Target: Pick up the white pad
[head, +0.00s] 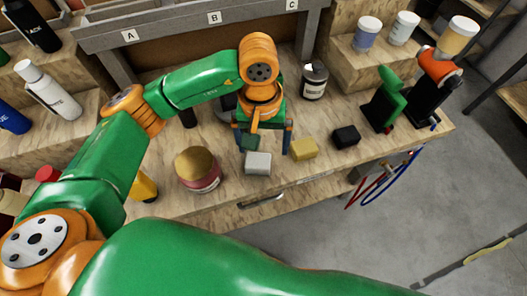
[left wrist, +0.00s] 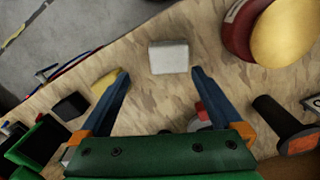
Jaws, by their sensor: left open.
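The white pad (head: 258,163) is a small pale block on the wooden bench top, near the front edge. My left gripper (head: 263,148) is above the bench just behind it, pointing down, open and empty. In the left wrist view, the white pad (left wrist: 168,57) lies beyond the open fingertips (left wrist: 160,72), roughly between their lines, and is not touched. My right gripper is not in view.
A yellow pad (head: 303,149) and a black pad (head: 345,137) lie to the right. A gold-lidded jar (head: 198,169) stands close on the left. A dark jar (head: 313,82) stands behind.

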